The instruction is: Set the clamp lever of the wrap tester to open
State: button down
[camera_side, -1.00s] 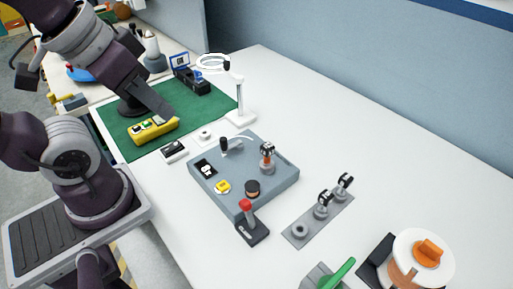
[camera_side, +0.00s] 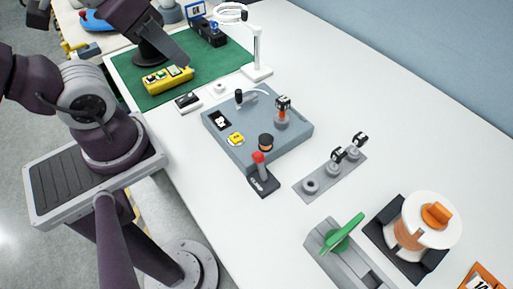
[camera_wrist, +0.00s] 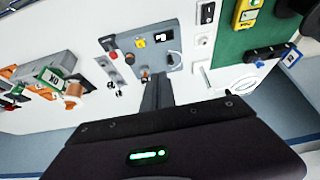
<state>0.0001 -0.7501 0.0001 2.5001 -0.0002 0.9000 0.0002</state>
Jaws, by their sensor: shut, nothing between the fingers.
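The wrap tester is a blue-grey block (camera_side: 222,140) in the middle of the white table, and it also shows at the top of the wrist view (camera_wrist: 174,48). The clamp lever has a red knob (camera_side: 259,157) and stands roughly upright on a black base marked CLAMP (camera_side: 264,186) at the block's near edge. The red knob also shows in the wrist view (camera_wrist: 113,55). My gripper (camera_side: 184,62) is above the green mat, up and left of the block, well apart from the lever. Its fingers are shut and empty in the wrist view (camera_wrist: 158,78).
A grey strip with small pulleys (camera_side: 330,175) lies right of the tester. A green-handled fixture (camera_side: 342,235) and a large spool (camera_side: 430,222) stand nearer. A ring lamp (camera_side: 257,50), yellow box (camera_side: 167,79) and green mat (camera_side: 125,68) are behind.

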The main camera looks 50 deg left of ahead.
dwell(0.4)
jog(key=c, duration=1.7)
grip_release()
jog(key=shift+w+f, duration=0.1)
jog(key=shift+f, duration=0.1)
jog(key=o, duration=0.4)
jog(key=f+m+g+y, duration=0.1)
jog(key=w+f+m+g+y, duration=0.1)
jog(key=m, duration=0.1)
jog(key=w+d+f+m+g, duration=0.1)
jog(key=m, duration=0.1)
jog(key=shift+w+f+y, duration=0.1)
jog(key=shift+f+y, duration=0.2)
jog(key=shift+y, duration=0.1)
jog(key=m+g+h, duration=0.3)
jog(key=m, duration=1)
send_over(258, 153)
notch_tip(258, 153, down, 6)
jog(key=shift+r, duration=0.25)
jog(key=shift+d+f, duration=0.1)
jog(key=shift+f, duration=0.2)
notch_tip(258, 153, down, 6)
jog(key=shift+f, duration=0.2)
grip_shut()
